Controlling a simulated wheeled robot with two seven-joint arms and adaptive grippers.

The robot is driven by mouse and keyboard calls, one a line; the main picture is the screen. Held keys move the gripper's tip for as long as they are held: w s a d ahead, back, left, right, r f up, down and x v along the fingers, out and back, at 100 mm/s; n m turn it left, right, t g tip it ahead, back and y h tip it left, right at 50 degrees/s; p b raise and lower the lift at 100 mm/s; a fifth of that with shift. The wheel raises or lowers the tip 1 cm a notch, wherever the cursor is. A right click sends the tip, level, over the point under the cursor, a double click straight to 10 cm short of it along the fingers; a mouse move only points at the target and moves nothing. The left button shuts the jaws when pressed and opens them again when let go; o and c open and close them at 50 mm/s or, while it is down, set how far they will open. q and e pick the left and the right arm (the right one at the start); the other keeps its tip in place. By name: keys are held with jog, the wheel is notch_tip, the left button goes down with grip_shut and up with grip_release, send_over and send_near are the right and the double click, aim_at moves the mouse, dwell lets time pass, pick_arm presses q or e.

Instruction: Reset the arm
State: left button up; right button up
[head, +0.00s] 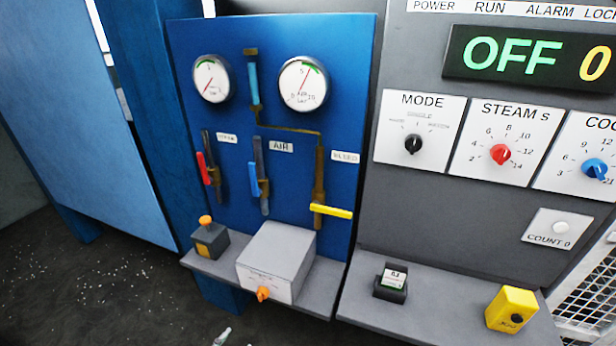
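Neither of my grippers can be made out in the head view, and no arm clearly shows. The blue valve panel (235,120) stands in the middle, with two round gauges, the left one (211,79) and the right one (303,84). Below them are a red valve handle (204,168), a blue valve handle (254,180) and a yellow valve handle (331,211). The red and blue handles point roughly up and down; the yellow one lies roughly crosswise. The grey control panel (430,60) at right has a display (530,58) reading OFF and 0.
A grey shelf (318,297) under the panel holds a grey box (278,258) with an orange knob and a small box (210,240) with an orange button. The right ledge (430,315) bears a black switch (391,283) and a yellow box (511,309). Dark speckled floor (90,290) lies at lower left.

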pick_arm(q)
jog(key=s+a+f+n+g+y, duration=0.1)
jog(key=s+a+f+g+y, duration=0.1)
jog(key=s+a+f, duration=0.5)
jog(key=s+a+f+n+g+y, duration=0.1)
jog(key=s+f+g, duration=0.3)
jog(key=f, duration=0.6)
jog(key=s+a+f+n+g+y, duration=0.15)
jog(key=s+a+f, duration=0.25)
jog(key=s+f, duration=0.4)
jog(key=s+a+f+n+g+y, duration=0.1)
jog(key=s+f+g, duration=0.1)
jog(key=s+f, duration=0.45)
jog(key=s+f+g, duration=0.2)
jog(key=s+f, duration=0.2)
jog(key=s, duration=0.5)
jog(key=s+a+f+n+g+y, duration=0.1)
jog(key=s+f+g, duration=0.1)
jog(key=s+f, duration=0.45)
jog(key=w+d+h, duration=0.1)
jog(key=w+d, duration=0.6)
jog(key=d, duration=0.2)
jog(key=shift+w+d+n, duration=0.15)
jog(key=shift+n, duration=0.2)
